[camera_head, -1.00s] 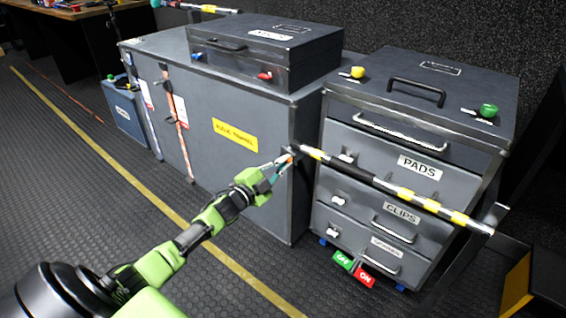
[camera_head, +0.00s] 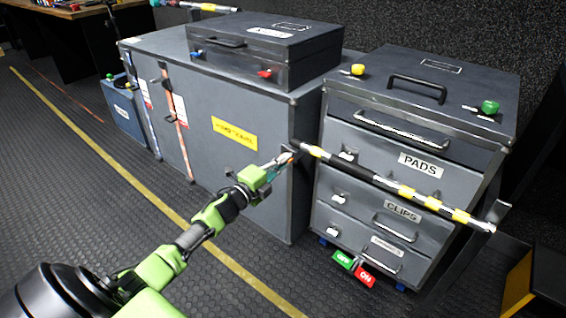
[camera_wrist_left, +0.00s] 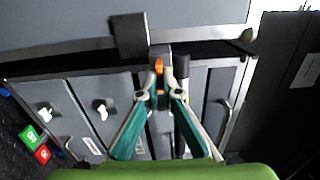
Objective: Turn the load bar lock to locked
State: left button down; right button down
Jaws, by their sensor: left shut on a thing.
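The load bar (camera_head: 400,188), striped black, yellow and white, runs across the front of the drawer cabinet from its left edge to a bracket at the right. My left gripper (camera_head: 283,160) is at the bar's left end. In the left wrist view, its teal and grey fingers (camera_wrist_left: 160,92) are closed on a small orange lock piece (camera_wrist_left: 159,68) beside the dark bar end (camera_wrist_left: 182,68). The fingers partly hide the lock, and I cannot read its setting. My right gripper is in neither current view.
The drawer cabinet (camera_head: 345,205) has drawers labelled PADS and CLIPS. A large grey case (camera_head: 215,165) with a smaller case (camera_head: 267,45) on top stands left. Floor in front is clear.

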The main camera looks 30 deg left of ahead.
pick_arm(q)
jog(key=shift+d+r, duration=0.1)
jog(key=shift+r, duration=0.1)
jog(key=c, duration=2.2)
grip_release()
jog(key=shift+c, duration=0.2)
jog(key=shift+w, duration=0.1)
jog(key=shift+f, duration=0.15)
jog(key=s+a, duration=0.1)
jog(key=s, duration=1.1)
jog(key=shift+d, duration=0.1)
